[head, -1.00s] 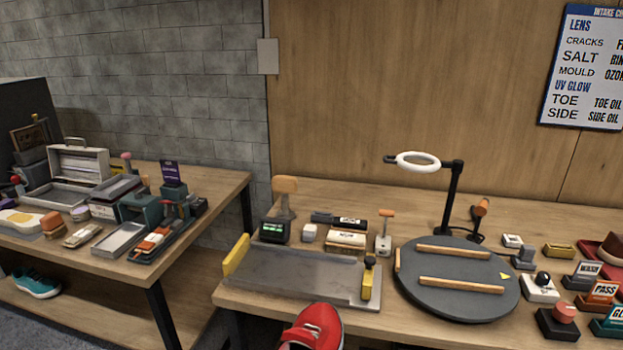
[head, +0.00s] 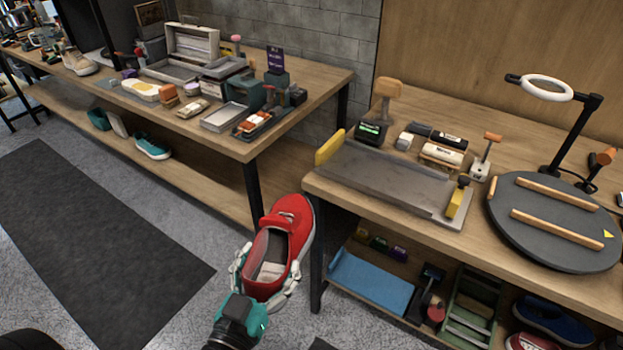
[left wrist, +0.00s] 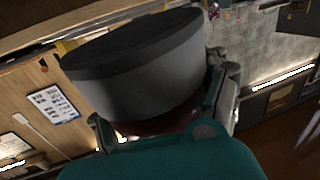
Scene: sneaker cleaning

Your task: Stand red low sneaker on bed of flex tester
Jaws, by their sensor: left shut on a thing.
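The red low sneaker (head: 290,222) is held in front of the right-hand table's left corner, toe pointing away and up, opening facing me. My left gripper (head: 264,284) is shut on its heel end, one finger on each side. The flex tester (head: 385,180), a grey flat bed with a yellow end plate at left and a yellow clamp at right, sits on the right-hand table. Its bed looks bare. My right gripper is not in view.
A round dark turntable (head: 550,225) with wooden bars and a ring lamp (head: 545,88) stand right of the tester. A small display (head: 371,132) and brushes stand behind it. The left table (head: 110,95) is crowded. A blue tray (head: 370,283) lies on the shelf below.

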